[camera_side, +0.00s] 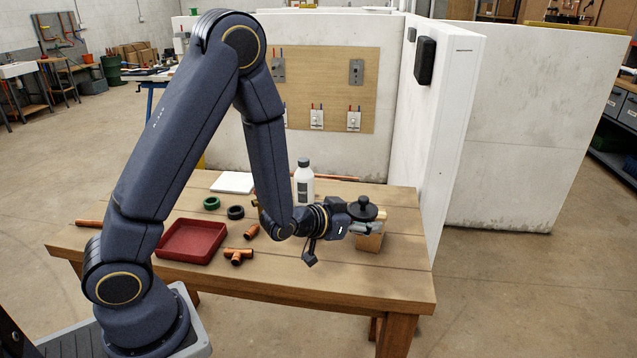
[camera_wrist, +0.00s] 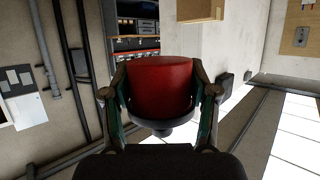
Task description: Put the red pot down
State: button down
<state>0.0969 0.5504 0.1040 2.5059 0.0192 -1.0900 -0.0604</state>
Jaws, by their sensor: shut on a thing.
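The red pot (camera_wrist: 160,85) is between the two fingers of my gripper (camera_wrist: 161,100) in the wrist view. The fingers press on its opposite sides, and a grey part shows at its near end. In the side view my gripper (camera_side: 368,226) is at the right end of the table, shut. A dark round piece with a knob (camera_side: 363,208) shows at the fingers there. No red of the pot shows in that view. A light wooden block (camera_side: 370,242) is just below the fingers; I cannot tell whether the pot touches it.
On the wooden table (camera_side: 320,278) lie a red tray (camera_side: 192,241), copper fittings (camera_side: 235,256), a green ring (camera_side: 211,203) and a dark ring (camera_side: 235,212). A white bottle (camera_side: 304,183) stands behind my arm. A white wall panel (camera_side: 445,130) rises close to the right. The front of the table is clear.

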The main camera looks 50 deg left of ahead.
jog(key=a+n+y, duration=0.2)
jog(key=a+y, duration=0.1)
jog(key=a, duration=0.1)
jog(key=n+g+y, duration=0.7)
jog(key=n+y, duration=0.2)
jog(key=n, duration=0.1)
send_over(280, 255)
notch_tip(280, 255, down, 6)
jog(key=shift+f, duration=0.15)
notch_tip(280, 255, down, 10)
jog(key=shift+r, duration=0.25)
jog(key=shift+f, duration=0.1)
jog(key=shift+c, duration=1.5)
grip_release()
jog(key=shift+h, duration=0.3)
jog(key=shift+f, duration=0.1)
